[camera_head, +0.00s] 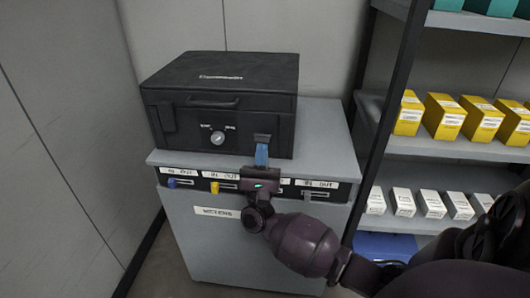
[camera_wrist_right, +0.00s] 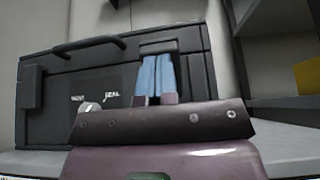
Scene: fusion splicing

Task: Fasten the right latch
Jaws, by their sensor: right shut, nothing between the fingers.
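A black case (camera_head: 220,90) with its lid down stands on a grey cabinet. The right latch (camera_head: 262,137) is a dark tab on the right of the case's front. It also shows in the right wrist view (camera_wrist_right: 158,47), where my fingers cover its lower part. I cannot tell whether it is fastened. My right gripper (camera_head: 262,150) is shut with its blue fingers together, empty, pointing up at the latch, close to or touching it. The fingers also show in the right wrist view (camera_wrist_right: 157,72). The left latch (camera_head: 168,117) lies against the case front. My left gripper is not in view.
The cabinet (camera_head: 330,150) has labelled slots with a blue tab (camera_head: 172,183) and a yellow tab (camera_head: 214,187). A handle (camera_head: 212,103) and a round knob (camera_head: 217,138) are on the case front. Shelves with yellow boxes (camera_head: 443,115) and white boxes (camera_head: 431,204) stand at the right.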

